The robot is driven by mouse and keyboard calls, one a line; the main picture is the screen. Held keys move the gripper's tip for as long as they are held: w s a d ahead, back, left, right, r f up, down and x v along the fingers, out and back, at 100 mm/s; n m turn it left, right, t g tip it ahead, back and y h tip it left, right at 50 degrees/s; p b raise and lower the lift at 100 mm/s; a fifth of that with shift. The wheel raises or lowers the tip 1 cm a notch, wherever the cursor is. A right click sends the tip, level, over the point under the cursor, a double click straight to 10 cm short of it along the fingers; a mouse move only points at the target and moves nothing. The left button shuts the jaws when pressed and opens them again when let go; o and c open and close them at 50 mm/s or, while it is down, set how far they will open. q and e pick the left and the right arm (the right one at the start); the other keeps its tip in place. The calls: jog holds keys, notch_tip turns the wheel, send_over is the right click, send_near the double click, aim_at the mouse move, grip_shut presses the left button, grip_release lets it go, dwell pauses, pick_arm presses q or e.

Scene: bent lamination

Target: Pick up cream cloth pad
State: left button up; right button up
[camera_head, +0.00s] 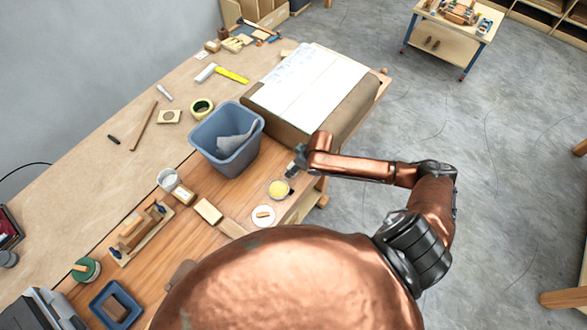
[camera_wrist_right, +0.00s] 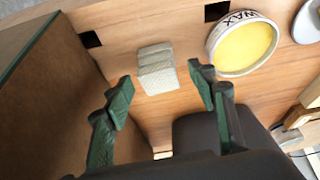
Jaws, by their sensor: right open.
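The cream cloth pad (camera_wrist_right: 157,68) shows in the right wrist view as a small folded, woven block on the wooden bench top. My right gripper (camera_wrist_right: 160,82) is open, with its two green fingertips on either side of the pad's near end in that view. It does not visibly grip the pad, and I cannot tell the height gap. In the head view my right gripper (camera_head: 295,166) is over the bench between the wax tin and the large board; it hides the pad there. My left gripper is not in view.
An open wax tin (camera_head: 279,189) stands close to the pad; it also shows in the wrist view (camera_wrist_right: 243,45). A white dish (camera_head: 263,216) is nearby. A blue bin (camera_head: 226,150) holding grey cloth stands left. The large board (camera_head: 355,117) forms a wall beside the gripper.

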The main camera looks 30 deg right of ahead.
jog(key=shift+x, duration=1.05)
jog(key=c, duration=1.1)
